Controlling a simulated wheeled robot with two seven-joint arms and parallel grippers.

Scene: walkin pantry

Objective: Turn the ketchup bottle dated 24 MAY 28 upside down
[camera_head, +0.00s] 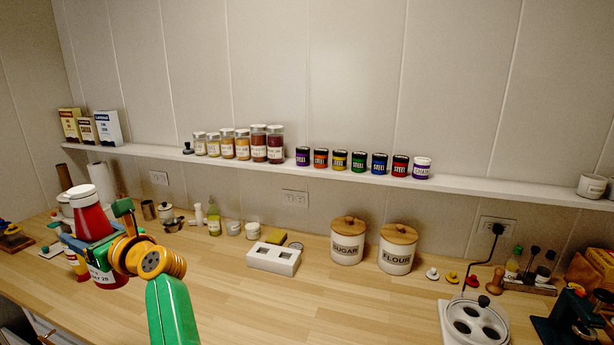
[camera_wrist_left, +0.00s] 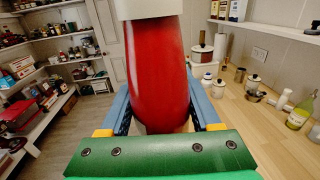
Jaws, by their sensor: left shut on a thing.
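The red ketchup bottle (camera_head: 90,222) with a white cap is upright, cap up, at the left of the head view. My right gripper is not in view.
A white block with two square holes (camera_head: 263,264) stands on the wooden counter (camera_head: 235,305). Sugar (camera_head: 347,250) and flour (camera_head: 397,257) canisters stand to its right. A shelf (camera_head: 340,174) of jars runs above. The front middle counter is clear.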

